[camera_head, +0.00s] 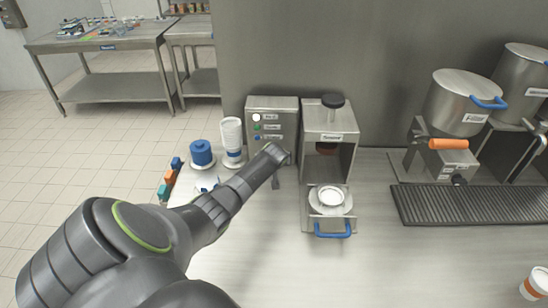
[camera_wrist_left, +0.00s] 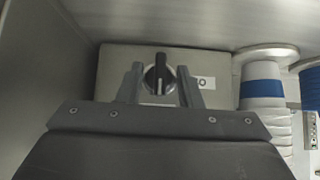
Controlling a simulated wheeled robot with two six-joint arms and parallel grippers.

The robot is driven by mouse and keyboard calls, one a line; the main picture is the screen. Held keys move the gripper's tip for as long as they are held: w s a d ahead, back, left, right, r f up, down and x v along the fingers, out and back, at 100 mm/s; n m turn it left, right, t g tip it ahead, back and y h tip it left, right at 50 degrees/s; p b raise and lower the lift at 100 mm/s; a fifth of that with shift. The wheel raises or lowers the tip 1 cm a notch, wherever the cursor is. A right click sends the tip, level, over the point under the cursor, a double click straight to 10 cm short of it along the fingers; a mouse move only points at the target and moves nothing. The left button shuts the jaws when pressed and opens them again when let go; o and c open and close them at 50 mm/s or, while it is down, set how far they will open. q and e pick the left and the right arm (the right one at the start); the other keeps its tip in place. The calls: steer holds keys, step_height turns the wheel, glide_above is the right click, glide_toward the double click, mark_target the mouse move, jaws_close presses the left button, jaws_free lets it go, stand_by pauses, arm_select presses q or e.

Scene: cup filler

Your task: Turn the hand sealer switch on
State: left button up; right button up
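The hand sealer (camera_head: 345,160) is a steel housing with a black knob on top and a round cup holder (camera_head: 331,196) with a blue handle at its front. In the left wrist view a black rotary switch (camera_wrist_left: 158,76) with a white line sits on a grey plate, a white label marked 0 (camera_wrist_left: 203,84) to its right. My left gripper (camera_wrist_left: 159,85) is open, one finger on each side of the switch; contact cannot be told. In the head view my left gripper (camera_head: 277,167) is at the sealer's left side, and the switch is hidden.
A steel control box (camera_head: 272,119) with several lights stands behind the gripper. A stack of white cups (camera_head: 232,137) and a blue stack (camera_head: 202,152) stand left. Steel pots (camera_head: 461,98) and a dark grate (camera_head: 459,204) are right. The front counter is mostly clear.

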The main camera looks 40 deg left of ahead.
arm_select(q)
steer(key=shift+s+d+r, duration=0.3)
steer(key=shift+s+r, duration=0.05)
steer(key=shift+r, duration=0.15)
steer(key=v, duration=1.5)
steer(key=shift+s+d+r, duration=0.15)
steer(key=shift+s+r, duration=0.1)
steer(key=shift+r, duration=0.05)
